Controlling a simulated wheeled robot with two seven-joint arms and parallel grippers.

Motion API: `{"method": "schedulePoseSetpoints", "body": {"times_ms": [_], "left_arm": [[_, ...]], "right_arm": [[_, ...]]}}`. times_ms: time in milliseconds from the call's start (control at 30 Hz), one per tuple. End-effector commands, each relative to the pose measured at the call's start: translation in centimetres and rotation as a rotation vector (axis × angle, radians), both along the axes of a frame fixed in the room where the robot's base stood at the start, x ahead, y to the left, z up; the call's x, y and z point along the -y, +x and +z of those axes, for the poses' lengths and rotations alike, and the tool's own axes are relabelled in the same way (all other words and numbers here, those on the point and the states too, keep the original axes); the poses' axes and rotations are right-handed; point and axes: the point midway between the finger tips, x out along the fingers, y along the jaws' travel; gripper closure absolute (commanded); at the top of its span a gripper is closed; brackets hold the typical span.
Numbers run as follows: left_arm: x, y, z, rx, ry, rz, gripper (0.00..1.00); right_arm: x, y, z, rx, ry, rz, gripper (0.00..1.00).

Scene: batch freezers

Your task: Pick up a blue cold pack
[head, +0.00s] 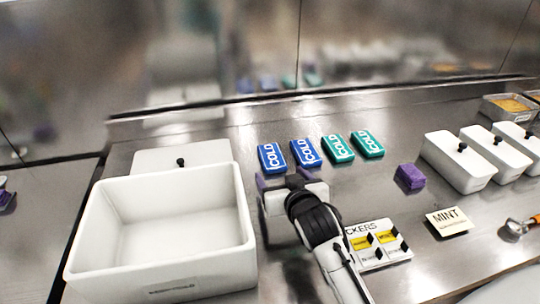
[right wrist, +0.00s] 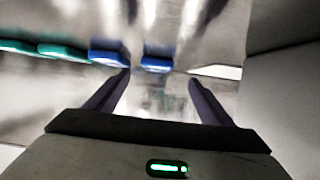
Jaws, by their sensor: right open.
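Two blue cold packs lie flat on the steel counter, a left one (head: 272,157) and a right one (head: 305,152). In the right wrist view, one blue pack (right wrist: 156,65) appears ahead between the fingers, and the other (right wrist: 106,57) is near the left fingertip. My right gripper (head: 284,179) is open and empty, just on the near side of the blue packs; its open fingers also show in the right wrist view (right wrist: 159,78). A small part of what looks like my left gripper (head: 5,195) shows at the left edge; its jaws are unclear.
Two teal cold packs (head: 338,148) (head: 367,143) lie right of the blue ones. A large white bin (head: 243,225) stands left of my right gripper. A purple block (head: 410,177), a sticker tray (head: 400,254), a MINT sign (head: 448,221) and white lidded tubs (head: 455,170) stand to the right.

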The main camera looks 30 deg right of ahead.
Motion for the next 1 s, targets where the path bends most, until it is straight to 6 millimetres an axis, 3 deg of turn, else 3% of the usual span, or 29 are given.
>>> {"method": "schedulePoseSetpoints", "body": {"times_ms": [100, 367, 600, 967, 1000], "left_arm": [[0.0, 0.0, 0.0, 0.0, 0.001, -0.001, 0.69], [0.0, 0.0, 0.1, 0.0, 0.001, 0.0, 0.69], [-0.1, 0.0, 0.3, 0.001, 0.001, 0.0, 0.69], [-0.1, 0.0, 0.3, 0.001, 0.001, 0.0, 0.69], [-0.1, 0.0, 0.3, 0.001, 0.001, 0.0, 0.69]], "right_arm": [[0.5, 1.8, -0.7, 0.001, -0.004, 0.0, 0.25], [1.3, 3.7, -1.3, 0.002, -0.004, 0.0, 0.25], [2.5, 6.8, -2.4, 0.003, -0.004, -0.001, 0.25], [2.7, 7.6, -2.9, 0.002, -0.004, -0.001, 0.25], [2.7, 7.6, -2.9, 0.002, -0.004, -0.001, 0.3]]}}
